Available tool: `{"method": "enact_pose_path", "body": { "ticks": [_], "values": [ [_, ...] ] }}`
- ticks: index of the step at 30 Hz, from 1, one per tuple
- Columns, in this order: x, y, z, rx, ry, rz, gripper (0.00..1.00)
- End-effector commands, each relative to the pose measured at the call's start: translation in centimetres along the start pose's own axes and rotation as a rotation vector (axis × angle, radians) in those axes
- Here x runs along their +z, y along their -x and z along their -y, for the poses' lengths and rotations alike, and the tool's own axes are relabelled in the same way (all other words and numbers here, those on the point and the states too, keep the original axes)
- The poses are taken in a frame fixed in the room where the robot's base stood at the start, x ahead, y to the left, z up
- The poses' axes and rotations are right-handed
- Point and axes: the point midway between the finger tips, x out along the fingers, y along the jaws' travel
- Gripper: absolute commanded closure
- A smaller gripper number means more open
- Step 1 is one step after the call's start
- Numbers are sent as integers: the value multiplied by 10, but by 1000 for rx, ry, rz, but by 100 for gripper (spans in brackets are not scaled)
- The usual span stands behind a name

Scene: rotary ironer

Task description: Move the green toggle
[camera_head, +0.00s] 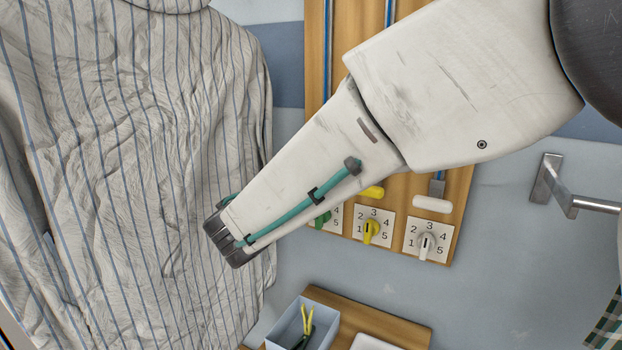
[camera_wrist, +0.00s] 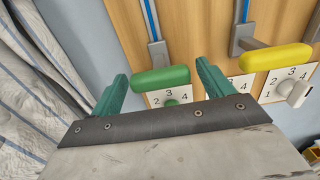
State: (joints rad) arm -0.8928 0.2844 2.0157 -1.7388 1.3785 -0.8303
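A green bar-shaped handle (camera_wrist: 160,80) on a grey lever sits on the wooden board in the wrist view; my arm hides it in the head view. Below it is a green knob (camera_wrist: 172,103) on a numbered white plate; in the head view the knob (camera_head: 322,220) is partly behind my arm. I cannot tell which of the two is called the toggle. My gripper (camera_wrist: 161,71) is open, with one teal finger on each side of the green handle. Whether either finger touches it is unclear. My gripper's wrist end (camera_head: 232,240) shows in the head view.
A yellow bar handle (camera_wrist: 275,57) is close to the right finger. A yellow knob (camera_head: 371,230) and a white knob (camera_head: 426,244) sit on numbered plates. A striped shirt (camera_head: 110,170) hangs at left. A blue-grey box (camera_head: 284,328) is below.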

Motion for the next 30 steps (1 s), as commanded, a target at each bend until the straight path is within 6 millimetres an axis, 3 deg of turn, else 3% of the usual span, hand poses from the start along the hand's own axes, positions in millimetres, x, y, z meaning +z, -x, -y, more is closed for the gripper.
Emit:
{"method": "enact_pose_path", "body": {
  "ticks": [8, 21, 30],
  "values": [
    [2, 4, 0, -1, -3, 3, 20],
    [1, 70, 0, 1, -2, 1, 20],
    [1, 78, 0, -1, -1, 2, 20]
  ]
}}
